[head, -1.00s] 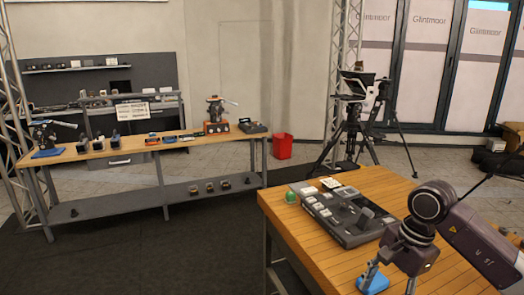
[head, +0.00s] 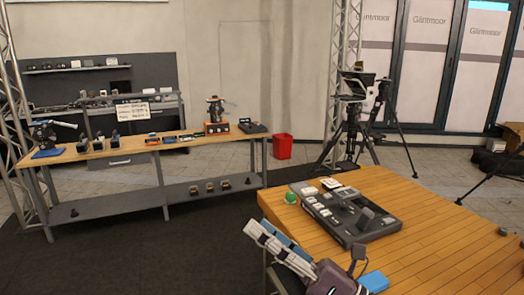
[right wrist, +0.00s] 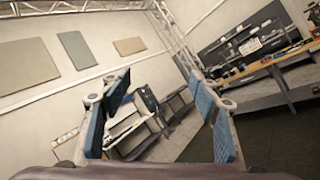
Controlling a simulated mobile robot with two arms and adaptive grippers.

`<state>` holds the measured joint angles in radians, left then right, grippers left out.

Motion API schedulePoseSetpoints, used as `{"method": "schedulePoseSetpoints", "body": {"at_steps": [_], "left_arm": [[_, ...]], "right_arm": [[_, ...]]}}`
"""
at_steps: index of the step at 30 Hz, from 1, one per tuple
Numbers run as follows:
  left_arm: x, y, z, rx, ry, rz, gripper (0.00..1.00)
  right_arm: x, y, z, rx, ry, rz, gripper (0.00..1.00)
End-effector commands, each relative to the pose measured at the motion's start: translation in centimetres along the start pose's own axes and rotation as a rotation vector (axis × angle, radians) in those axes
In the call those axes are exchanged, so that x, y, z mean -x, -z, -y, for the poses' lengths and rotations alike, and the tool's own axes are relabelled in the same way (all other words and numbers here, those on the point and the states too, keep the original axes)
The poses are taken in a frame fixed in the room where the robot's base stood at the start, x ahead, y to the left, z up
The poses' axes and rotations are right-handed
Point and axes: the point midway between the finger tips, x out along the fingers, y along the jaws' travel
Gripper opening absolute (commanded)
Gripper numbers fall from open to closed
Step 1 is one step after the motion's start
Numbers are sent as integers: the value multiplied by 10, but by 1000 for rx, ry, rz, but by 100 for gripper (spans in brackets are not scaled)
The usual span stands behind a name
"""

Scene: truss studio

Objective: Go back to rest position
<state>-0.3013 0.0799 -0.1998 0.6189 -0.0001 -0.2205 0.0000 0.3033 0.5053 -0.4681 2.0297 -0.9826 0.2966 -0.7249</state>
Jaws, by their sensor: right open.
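My right gripper (head: 258,227) is at the bottom middle of the head view, in front of the wooden table's left side. Its grey fingers with blue pads point up and left. In the right wrist view the fingers of my right gripper (right wrist: 159,88) stand wide apart with nothing between them. The gripper is open and empty. My left gripper does not show in either view.
The wooden table (head: 440,215) holds a dark control panel (head: 345,213), a green ball (head: 290,197) and a blue block (head: 374,281). A long workbench (head: 130,152) with small devices stands at the back left. A red bin (head: 282,146) and a camera tripod (head: 352,130) stand behind. Dark floor lies clear between bench and table.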

Motion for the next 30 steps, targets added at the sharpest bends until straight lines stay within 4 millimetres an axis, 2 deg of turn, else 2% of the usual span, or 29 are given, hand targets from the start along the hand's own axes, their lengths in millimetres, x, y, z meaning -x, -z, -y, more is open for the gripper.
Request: {"method": "schedulePoseSetpoints", "body": {"at_steps": [3, 6, 8, 11, 14, 15, 17, 19, 21, 24, 30], "left_arm": [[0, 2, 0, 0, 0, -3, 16], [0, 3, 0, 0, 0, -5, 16], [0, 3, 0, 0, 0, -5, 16], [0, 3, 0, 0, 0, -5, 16], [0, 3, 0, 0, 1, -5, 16], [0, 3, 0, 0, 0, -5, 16], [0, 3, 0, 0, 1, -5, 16], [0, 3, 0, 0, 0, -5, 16], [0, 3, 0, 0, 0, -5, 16], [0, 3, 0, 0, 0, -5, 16], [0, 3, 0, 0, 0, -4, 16]], "right_arm": [[24, -29, 29, -292, 132, 236, 56], [58, -43, 63, -537, 256, 432, 56], [83, -43, 86, -683, 335, 546, 56], [134, -29, 122, -921, 480, 735, 56], [190, 2, 151, -1148, 634, 921, 56], [214, 19, 159, -1236, 701, 995, 56], [249, 48, 166, -1360, 805, 1104, 56], [288, 85, 166, -1493, 928, 1226, 56], [322, 121, 160, -1602, 1045, 1334, 56], [360, 165, 142, -1720, 1196, 1463, 56], [411, 230, 95, -1867, 1453, 1655, 56]]}}
